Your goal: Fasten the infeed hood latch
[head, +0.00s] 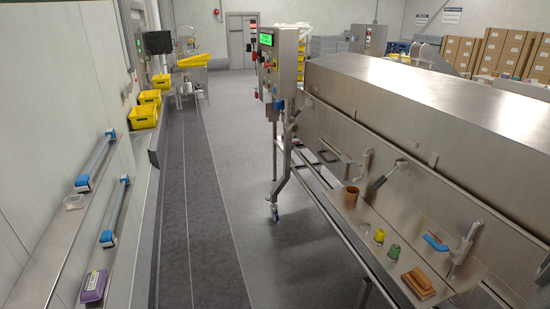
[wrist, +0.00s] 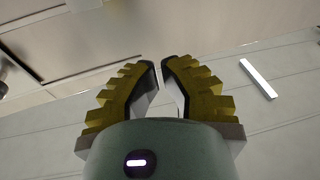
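A long stainless hood (head: 430,95) covers the machine on the right of the head view. Metal latch-like fittings are on the side panel below it: one near the front (head: 464,246) and one farther back (head: 366,161). I cannot tell which is the infeed hood latch, or whether either is fastened. My gripper (wrist: 159,66) shows only in the wrist view. Its two yellow ribbed fingers have a narrow gap between the tips, with nothing visible between them. The wrist view shows pale panels and a metal surface beyond, but no clear latch.
A blue-handled tool (head: 435,241), a brown cup (head: 350,196), green and yellow small items and a brown block (head: 418,281) lie along the machine's ledge. A control box (head: 280,60) stands at its far end. The grey aisle floor (head: 245,190) is clear.

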